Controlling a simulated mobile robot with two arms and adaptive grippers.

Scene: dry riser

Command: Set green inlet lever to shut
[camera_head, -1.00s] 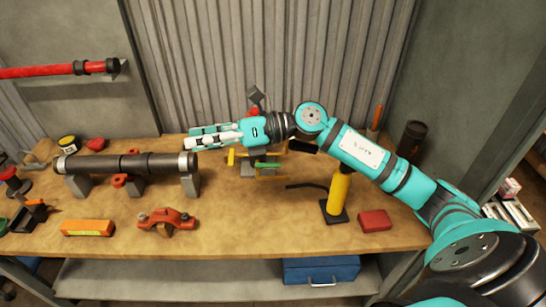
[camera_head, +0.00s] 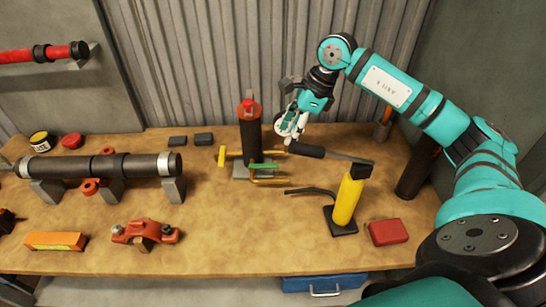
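The green lever (camera_head: 264,166) sticks out to the right, low on the dry riser, a dark upright pipe (camera_head: 250,140) with a red top, standing on a grey base at the table's back middle. A yellow handle (camera_head: 222,156) is at its left and a yellow bar (camera_head: 268,181) is just below the green lever. My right gripper (camera_head: 287,138) points downward, right of the pipe and above the green lever's right end, apart from it in the picture. Its fingers overlap in this view, so their opening is unclear. My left gripper is not in view.
A black-handled tool (camera_head: 320,152) lies right of the riser. A yellow cylinder (camera_head: 348,198) with a black hose stands in front of it, beside a red box (camera_head: 387,232). A dark pipe on supports (camera_head: 110,166) and a red clamp (camera_head: 145,233) are at left. The front middle is clear.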

